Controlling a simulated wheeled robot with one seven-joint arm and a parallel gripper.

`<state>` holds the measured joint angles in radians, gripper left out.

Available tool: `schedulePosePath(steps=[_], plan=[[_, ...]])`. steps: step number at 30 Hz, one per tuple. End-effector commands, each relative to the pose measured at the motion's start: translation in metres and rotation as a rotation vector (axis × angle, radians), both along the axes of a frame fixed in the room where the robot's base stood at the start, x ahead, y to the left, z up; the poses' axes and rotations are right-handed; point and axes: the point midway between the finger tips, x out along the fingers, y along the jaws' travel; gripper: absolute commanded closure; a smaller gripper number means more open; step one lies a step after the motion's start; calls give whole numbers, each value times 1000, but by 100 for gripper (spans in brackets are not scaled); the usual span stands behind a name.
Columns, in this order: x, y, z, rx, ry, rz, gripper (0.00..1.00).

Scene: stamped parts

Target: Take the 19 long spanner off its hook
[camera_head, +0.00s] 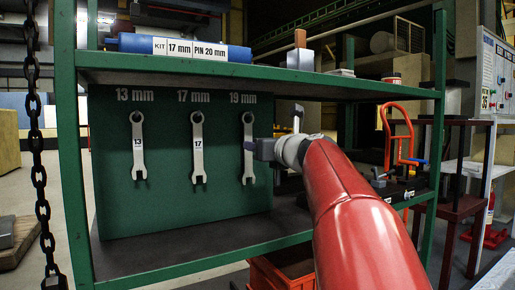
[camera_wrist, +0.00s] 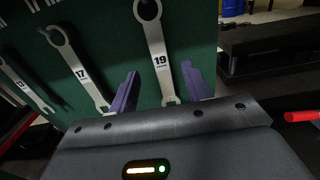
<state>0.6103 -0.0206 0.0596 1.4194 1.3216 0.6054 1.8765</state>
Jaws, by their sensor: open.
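The 19 spanner (camera_head: 248,148) is a long grey spanner hanging by its ring on a hook under the "19 mm" label, at the right of a green board. In the wrist view the 19 spanner (camera_wrist: 158,55) hangs between the two purple fingers. My gripper (camera_wrist: 160,92) is open, with one finger on each side of the spanner's lower shaft; I cannot tell whether either finger touches it. In the head view my gripper (camera_head: 247,146) reaches the spanner from the right. The spanner's open lower end is partly hidden by the gripper body in the wrist view.
The 17 spanner (camera_head: 198,148) and 13 spanner (camera_head: 138,146) hang to the left on the green board (camera_head: 165,205). A shelf above holds a blue cylinder (camera_head: 135,43). A green post stands at the left, with a chain (camera_head: 37,145) beside it. An orange crate (camera_head: 262,275) is below.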

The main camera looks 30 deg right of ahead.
Motion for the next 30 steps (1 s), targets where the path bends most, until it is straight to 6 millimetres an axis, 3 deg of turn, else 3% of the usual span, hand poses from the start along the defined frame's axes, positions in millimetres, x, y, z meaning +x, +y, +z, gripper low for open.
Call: schedulePosePath(steps=[10,22,30], plan=[[50,2,0,-1,2,2,51],[58,3,0,-3,1,1,51],[58,3,-1,-3,2,1,86]])
